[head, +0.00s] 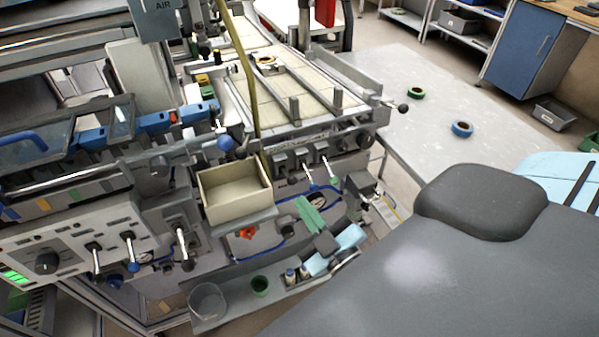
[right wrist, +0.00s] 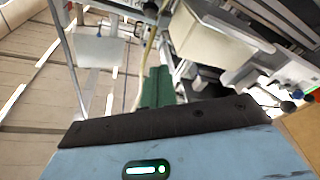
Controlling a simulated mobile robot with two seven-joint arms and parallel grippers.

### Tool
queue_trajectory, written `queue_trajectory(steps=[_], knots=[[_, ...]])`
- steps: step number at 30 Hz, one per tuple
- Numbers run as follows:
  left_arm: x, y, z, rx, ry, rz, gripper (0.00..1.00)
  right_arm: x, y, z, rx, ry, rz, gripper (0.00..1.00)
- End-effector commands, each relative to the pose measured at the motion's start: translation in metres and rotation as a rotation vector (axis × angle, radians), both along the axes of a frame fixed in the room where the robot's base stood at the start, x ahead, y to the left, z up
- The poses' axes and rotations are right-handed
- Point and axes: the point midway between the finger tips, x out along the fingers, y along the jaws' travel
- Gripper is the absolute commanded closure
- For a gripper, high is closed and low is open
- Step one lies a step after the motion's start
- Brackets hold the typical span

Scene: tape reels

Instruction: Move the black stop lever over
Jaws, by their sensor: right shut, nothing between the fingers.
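Several levers show on the machine in the head view. One on the left panel has a pale rod and a dark knob (head: 187,265) hanging down. I cannot tell which is the stop lever. My right gripper (head: 304,206) has green fingers, closed together and empty, in front of the machine below the levers with blue and green tips (head: 310,183). The green fingers also show in the right wrist view (right wrist: 157,85), apart from any lever. My left gripper is not in view.
A cream open box (head: 234,192) sits on the machine front, left of my right gripper. Green (head: 416,92) and blue (head: 462,129) tape reels lie on the grey surface beyond.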

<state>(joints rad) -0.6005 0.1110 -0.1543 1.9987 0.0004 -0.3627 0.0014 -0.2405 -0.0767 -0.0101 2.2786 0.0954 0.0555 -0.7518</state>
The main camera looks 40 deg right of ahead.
Motion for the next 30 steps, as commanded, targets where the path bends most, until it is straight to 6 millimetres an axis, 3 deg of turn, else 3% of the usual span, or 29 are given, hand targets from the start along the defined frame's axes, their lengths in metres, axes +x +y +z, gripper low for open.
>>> queue_trajectory(steps=[17, 18, 21, 30], knots=[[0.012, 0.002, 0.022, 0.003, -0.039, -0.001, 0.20, 0.096, -0.005, 0.022, 0.001, -0.008, -0.001, 1.00], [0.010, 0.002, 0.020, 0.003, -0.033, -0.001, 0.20, 0.091, -0.010, 0.009, -0.003, 0.004, 0.000, 1.00], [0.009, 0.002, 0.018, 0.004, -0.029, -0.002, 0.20, 0.087, -0.017, -0.004, -0.002, 0.005, 0.000, 1.00], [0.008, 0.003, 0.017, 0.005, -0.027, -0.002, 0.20, 0.083, -0.025, -0.016, 0.000, 0.000, 0.000, 1.00]])
